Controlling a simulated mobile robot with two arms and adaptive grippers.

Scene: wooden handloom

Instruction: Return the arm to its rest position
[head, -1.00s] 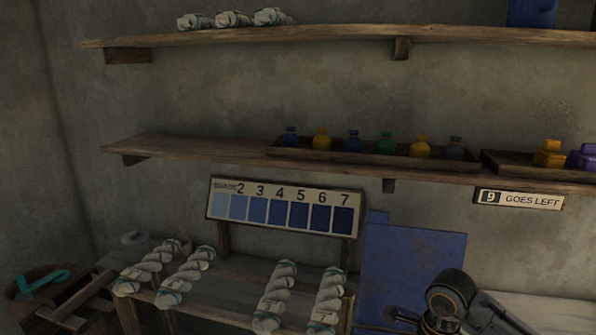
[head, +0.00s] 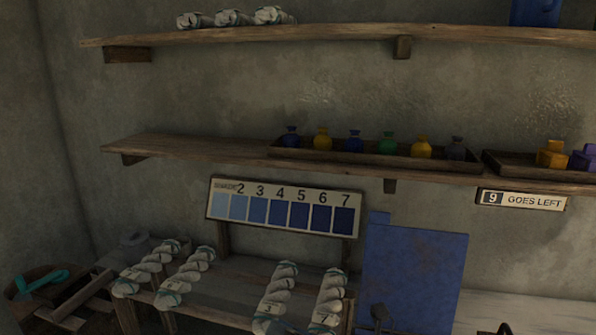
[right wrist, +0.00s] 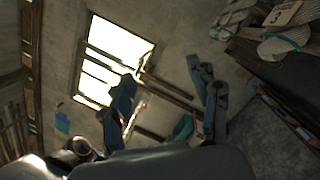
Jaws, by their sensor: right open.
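My right gripper (right wrist: 160,72) shows in the right wrist view with its two dark fingers spread apart. Nothing is held between them; a bright window and wooden bars show behind. White skeins (right wrist: 290,38), one with a paper tag, lie at the upper right of that view, clear of the fingers. In the head view only small dark pieces, apparently of my right arm, show at the bottom edge, in front of the blue board (head: 415,275) and to its right. My left gripper is in neither view.
Several twisted white skeins lie on a wooden rack (head: 225,290) below a shade card (head: 282,207). A shelf above holds small bottles in a tray (head: 375,158). A sign (head: 521,200) reads "9 GOES LEFT". A teal object (head: 42,281) lies at the lower left.

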